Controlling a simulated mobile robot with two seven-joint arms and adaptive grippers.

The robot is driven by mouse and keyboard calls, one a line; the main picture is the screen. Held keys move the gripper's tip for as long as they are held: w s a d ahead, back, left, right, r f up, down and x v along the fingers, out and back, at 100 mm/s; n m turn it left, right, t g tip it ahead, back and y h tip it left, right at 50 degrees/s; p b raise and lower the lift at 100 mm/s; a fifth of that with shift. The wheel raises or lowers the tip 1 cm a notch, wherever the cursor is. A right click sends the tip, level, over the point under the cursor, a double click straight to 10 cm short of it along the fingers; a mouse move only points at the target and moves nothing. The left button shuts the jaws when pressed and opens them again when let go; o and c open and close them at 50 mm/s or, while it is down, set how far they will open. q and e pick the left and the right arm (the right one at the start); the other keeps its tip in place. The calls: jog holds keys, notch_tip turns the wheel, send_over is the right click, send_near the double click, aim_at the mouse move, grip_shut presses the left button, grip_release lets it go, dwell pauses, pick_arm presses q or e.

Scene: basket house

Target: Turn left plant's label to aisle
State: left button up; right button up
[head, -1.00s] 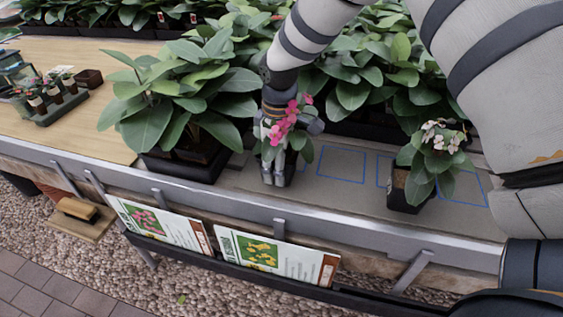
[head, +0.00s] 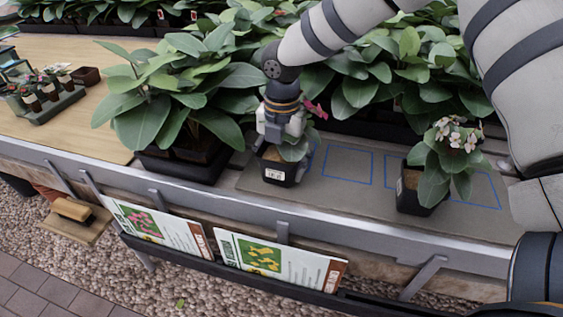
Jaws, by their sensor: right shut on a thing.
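The left plant's small black pot (head: 278,171) stands upright on the grey mat at the bench's front edge. A white label (head: 273,174) shows on the pot's front side, toward the aisle. Its pink flowers (head: 316,110) stick out to the right, behind my right gripper (head: 284,142). My right gripper points down over this plant and is shut on it, hiding most of its leaves and stem. My left gripper is out of view.
The right plant (head: 450,150), with pale flowers, stands in a black pot (head: 416,196) on the mat. Blue outlined squares (head: 347,164) lie empty between the plants. Large leafy plants (head: 190,95) crowd left and behind. A metal rail (head: 230,204) and sign cards (head: 270,258) line the front.

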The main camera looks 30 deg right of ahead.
jog(key=shift+n, duration=0.4)
jog(key=shift+f, duration=0.25)
jog(key=o, duration=1.5)
